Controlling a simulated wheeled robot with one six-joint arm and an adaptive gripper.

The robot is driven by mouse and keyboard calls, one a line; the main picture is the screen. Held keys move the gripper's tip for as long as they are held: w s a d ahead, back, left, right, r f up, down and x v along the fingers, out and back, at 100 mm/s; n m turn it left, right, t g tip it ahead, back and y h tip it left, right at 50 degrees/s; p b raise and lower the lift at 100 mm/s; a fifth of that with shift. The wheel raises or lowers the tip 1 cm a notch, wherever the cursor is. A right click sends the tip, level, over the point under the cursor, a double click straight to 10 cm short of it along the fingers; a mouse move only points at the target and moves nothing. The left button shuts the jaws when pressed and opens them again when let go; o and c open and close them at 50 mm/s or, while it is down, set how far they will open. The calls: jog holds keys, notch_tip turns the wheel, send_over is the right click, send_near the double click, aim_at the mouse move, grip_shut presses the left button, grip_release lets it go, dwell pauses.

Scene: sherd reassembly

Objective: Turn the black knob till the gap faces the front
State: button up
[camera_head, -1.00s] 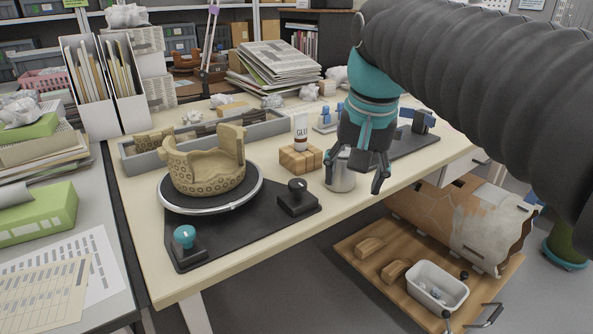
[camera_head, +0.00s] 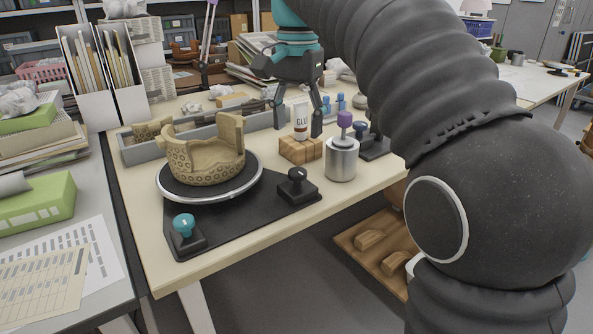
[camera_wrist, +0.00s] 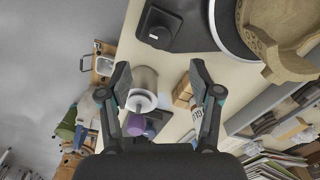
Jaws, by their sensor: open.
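The black knob (camera_head: 296,184) stands on a dark base at the right of the black mat (camera_head: 235,222). It also shows at the top of the wrist view (camera_wrist: 160,32). The turntable (camera_head: 235,194) beside it carries a tan patterned sherd bowl (camera_head: 205,166) with an uneven rim, tall at the back right. I cannot tell exactly which way its gap faces. My gripper (camera_head: 298,119) is open and empty, pointing down behind the knob, near the glue tube and wooden blocks. Both fingers show in the wrist view (camera_wrist: 161,82), apart from the knob.
A metal cylinder with a purple top (camera_head: 342,158) stands right of the knob. Wooden blocks (camera_head: 300,149) and a glue tube (camera_head: 301,118) stand behind it. A teal knob (camera_head: 184,226) is at the mat's front left. A grey tray (camera_head: 140,154) lies behind the turntable.

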aim_at(298, 171)
notch_tip(298, 171, down, 9)
jog(key=shift+f+b, duration=0.15)
jog(key=shift+b, duration=0.85)
jog(key=c, duration=1.1)
jog(key=shift+c, duration=0.2)
